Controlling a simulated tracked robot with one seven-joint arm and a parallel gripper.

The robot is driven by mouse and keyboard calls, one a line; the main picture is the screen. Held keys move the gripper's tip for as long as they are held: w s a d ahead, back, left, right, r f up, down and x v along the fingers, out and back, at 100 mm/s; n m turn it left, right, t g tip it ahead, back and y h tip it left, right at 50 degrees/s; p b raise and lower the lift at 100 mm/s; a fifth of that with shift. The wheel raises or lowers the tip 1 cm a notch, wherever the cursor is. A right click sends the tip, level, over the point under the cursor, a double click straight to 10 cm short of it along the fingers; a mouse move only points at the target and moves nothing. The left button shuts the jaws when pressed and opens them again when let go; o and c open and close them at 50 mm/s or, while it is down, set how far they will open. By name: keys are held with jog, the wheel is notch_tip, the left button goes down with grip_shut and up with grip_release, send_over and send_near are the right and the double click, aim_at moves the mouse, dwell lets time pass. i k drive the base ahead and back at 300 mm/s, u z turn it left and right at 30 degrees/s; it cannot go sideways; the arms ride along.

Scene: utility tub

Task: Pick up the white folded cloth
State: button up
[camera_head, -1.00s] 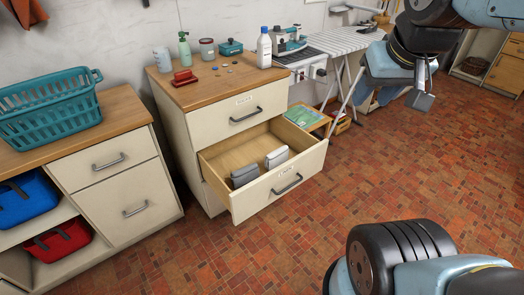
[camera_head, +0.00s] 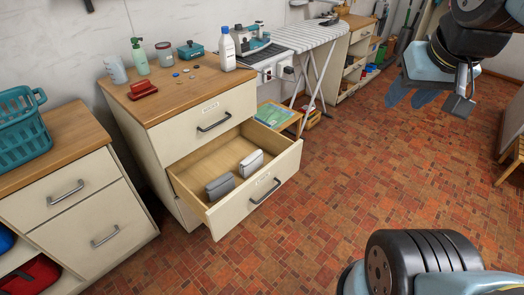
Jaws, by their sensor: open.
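The white folded cloth (camera_head: 251,163) lies in the open middle drawer (camera_head: 203,160) of the cream cabinet, towards the drawer's front right. A grey folded cloth (camera_head: 220,186) lies to its left in the same drawer, with a gap between them. My gripper (camera_head: 411,97) is at the upper right of the view, pointing down, with its bluish fingers apart and nothing seen between them. It is well to the right of the drawer and touches neither cloth.
The cabinet top (camera_head: 185,92) holds a red brush, bottles, jars and small discs. An ironing board (camera_head: 305,37) stands behind. A counter with a teal basket (camera_head: 20,130) is at left. The tiled floor (camera_head: 310,215) right of the drawer is clear.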

aim_at(248, 165)
jog(key=z, duration=0.05)
jog(key=i, duration=1)
jog(key=u, duration=0.55)
